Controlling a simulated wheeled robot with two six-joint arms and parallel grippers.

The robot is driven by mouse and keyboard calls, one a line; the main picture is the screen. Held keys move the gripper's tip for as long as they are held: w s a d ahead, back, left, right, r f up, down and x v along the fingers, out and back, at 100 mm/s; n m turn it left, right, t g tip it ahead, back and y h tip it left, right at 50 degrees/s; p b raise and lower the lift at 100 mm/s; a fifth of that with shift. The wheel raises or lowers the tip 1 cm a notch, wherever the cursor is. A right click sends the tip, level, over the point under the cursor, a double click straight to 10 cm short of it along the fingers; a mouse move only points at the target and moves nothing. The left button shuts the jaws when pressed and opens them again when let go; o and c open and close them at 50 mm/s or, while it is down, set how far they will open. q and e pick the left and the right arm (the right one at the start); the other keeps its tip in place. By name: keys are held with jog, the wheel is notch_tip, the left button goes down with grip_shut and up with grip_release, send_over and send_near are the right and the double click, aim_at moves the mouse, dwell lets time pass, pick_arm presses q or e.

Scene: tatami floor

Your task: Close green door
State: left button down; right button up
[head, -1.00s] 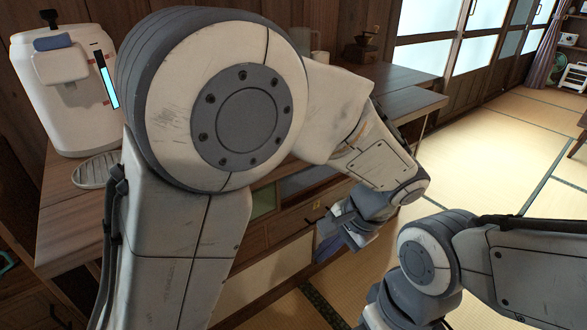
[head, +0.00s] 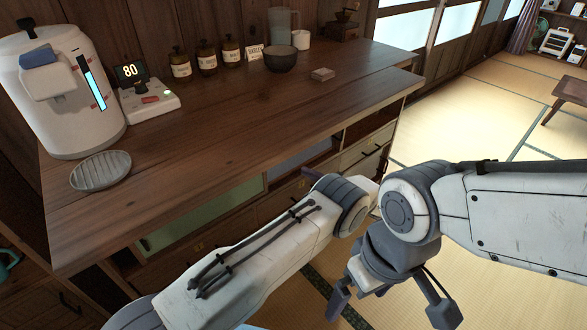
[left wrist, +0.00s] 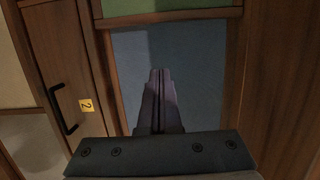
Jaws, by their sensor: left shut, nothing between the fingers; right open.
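The green door (head: 205,215) is a flat panel in the cabinet front under the counter, partly hidden by my left arm. A blue-grey panel (head: 303,158) lies to its right. In the left wrist view a strip of green panel (left wrist: 150,6) shows at the top, above the blue-grey panel (left wrist: 205,75). My left gripper (head: 311,174) is mostly hidden behind its arm at the cabinet front. Its fingers show shut and empty before the blue-grey panel (left wrist: 160,73); I cannot tell if they touch it. My right gripper (head: 392,303) is open and empty above the floor.
The wooden counter (head: 230,130) carries a white dispenser (head: 60,95), a grey ribbed tray (head: 100,172), brown bottles (head: 206,58), and a dark bowl (head: 281,60). A dark opening (head: 370,120) shows under its right part.

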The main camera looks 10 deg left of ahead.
pick_arm(q)
jog(key=shift+w+a+p, duration=0.2)
jog(key=shift+a+p, duration=0.15)
jog(key=shift+a, duration=5)
